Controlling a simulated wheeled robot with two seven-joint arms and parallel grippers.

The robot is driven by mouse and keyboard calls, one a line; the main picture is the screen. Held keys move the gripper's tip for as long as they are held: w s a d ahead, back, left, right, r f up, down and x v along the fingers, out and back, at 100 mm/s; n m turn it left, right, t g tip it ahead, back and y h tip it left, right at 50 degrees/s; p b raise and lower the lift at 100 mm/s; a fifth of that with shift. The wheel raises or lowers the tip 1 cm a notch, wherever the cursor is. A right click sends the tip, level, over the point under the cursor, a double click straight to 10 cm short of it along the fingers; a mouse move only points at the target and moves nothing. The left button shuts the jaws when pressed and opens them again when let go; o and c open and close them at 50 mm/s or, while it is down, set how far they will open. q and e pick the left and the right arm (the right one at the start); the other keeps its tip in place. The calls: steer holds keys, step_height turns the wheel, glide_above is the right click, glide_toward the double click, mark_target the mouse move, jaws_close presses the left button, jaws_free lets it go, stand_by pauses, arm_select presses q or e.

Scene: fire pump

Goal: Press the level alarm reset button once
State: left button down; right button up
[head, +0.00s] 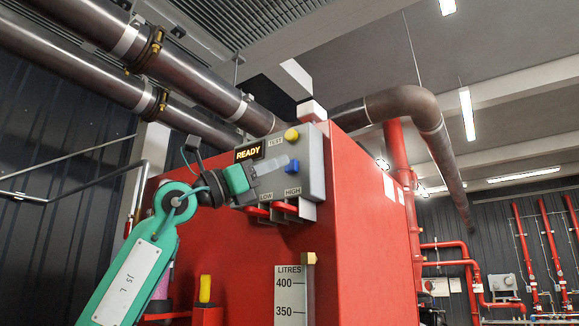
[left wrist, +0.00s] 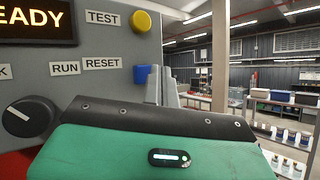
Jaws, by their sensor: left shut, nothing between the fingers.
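A grey alarm control box (head: 316,160) is mounted on the red tank, with a lit READY display (head: 249,151). A blue button (head: 292,167) sticks out of its face. In the left wrist view the blue button (left wrist: 141,74) is beside the RESET label (left wrist: 102,63). A yellow button (head: 291,134) next to the TEST label sits above it. My left gripper (head: 284,162) is shut and empty, its fingertips close to the blue button. They partly cover the button in the left wrist view, and I cannot tell whether they touch it. My right gripper is not in view.
A black knob (left wrist: 30,116) is on the box face, left of the gripper. The red tank (head: 358,235) fills the middle, with a LITRES scale (head: 290,295) on its front. Dark pipes (head: 190,78) run overhead at upper left. Shelves and benches stand far off at right in the wrist view.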

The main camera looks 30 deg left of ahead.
arm_select(q)
steer(key=s, duration=0.1)
steer(key=s+b, duration=0.1)
steer(key=s, duration=0.3)
steer(key=shift+a+b, duration=0.25)
steer(key=shift+b, duration=0.1)
steer(key=shift+w, duration=0.1)
stand_by(0.6)
